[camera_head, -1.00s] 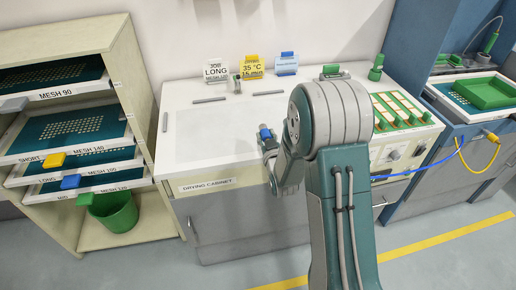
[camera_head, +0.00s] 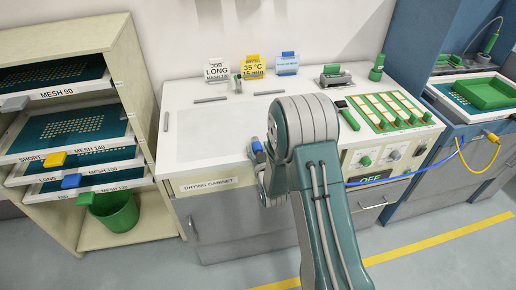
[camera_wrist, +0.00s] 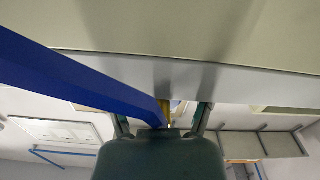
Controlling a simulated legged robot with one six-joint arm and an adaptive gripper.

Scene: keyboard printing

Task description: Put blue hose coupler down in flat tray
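The blue hose (camera_head: 395,177) runs left from the blue cabinet on the right and passes behind my arm. In the wrist view the hose (camera_wrist: 80,82) crosses large from the left and ends between my gripper's fingers (camera_wrist: 163,118). A brass-yellow piece (camera_wrist: 168,115), seemingly part of the blue hose coupler, shows there. My gripper seems shut on the coupler, but the contact is mostly hidden. In the head view my gripper is hidden behind my arm. A shallow green tray (camera_head: 488,94), seemingly the flat tray, sits on the blue cabinet at the far right.
The white drying cabinet top (camera_head: 210,130) is largely clear at left. A yellow hose (camera_head: 466,165) hangs at the blue cabinet (camera_head: 470,140). A mesh rack (camera_head: 140,110) and green bucket (camera_head: 118,213) are left.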

